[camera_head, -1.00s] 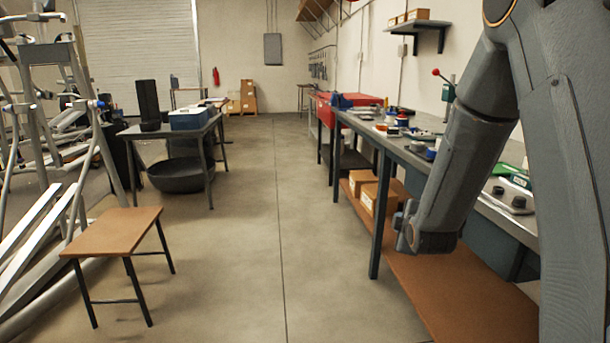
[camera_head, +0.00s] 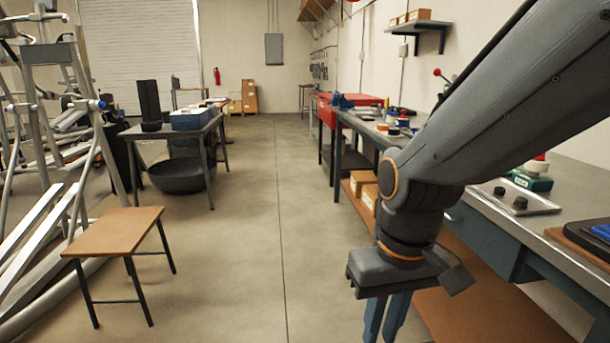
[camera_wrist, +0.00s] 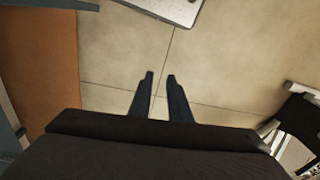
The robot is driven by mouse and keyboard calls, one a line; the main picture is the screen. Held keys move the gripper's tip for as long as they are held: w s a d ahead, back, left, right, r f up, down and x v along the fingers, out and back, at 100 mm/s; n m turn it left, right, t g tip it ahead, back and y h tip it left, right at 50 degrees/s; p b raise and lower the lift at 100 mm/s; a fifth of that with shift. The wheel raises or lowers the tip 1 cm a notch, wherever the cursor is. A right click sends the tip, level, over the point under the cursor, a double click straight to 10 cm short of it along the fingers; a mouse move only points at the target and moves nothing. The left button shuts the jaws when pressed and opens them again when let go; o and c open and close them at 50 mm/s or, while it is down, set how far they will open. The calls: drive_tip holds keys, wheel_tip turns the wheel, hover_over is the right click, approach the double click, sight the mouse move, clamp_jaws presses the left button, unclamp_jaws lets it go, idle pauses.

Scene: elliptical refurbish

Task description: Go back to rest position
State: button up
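My gripper (camera_head: 385,338) hangs fingers-down in front of the right-hand workbench, over the aisle beside the bench's lower shelf. Its two blue-grey fingers are cut off by the bottom edge of the head view. In the wrist view the gripper (camera_wrist: 160,77) shows a gap between its fingertips with nothing between them, above the bare floor. My arm reaches in from the upper right and covers part of the bench.
The long grey workbench (camera_head: 575,198) with its brown lower shelf (camera_head: 470,318) runs along the right. A brown stool (camera_head: 115,231) stands at left, beside metal exercise-machine frames (camera_head: 48,128). A table (camera_head: 195,130) stands further back. The central aisle (camera_head: 285,230) is clear.

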drive_tip(key=s+d+r+m+p, duration=0.1)
drive_tip(key=d+r+p, duration=0.6)
drive_tip(key=p, duration=0.7)
drive_tip(key=shift+s+d+r+m+h, duration=0.15)
drive_tip(key=shift+s+d+m+h, duration=0.2)
drive_tip(key=shift+m, duration=0.45)
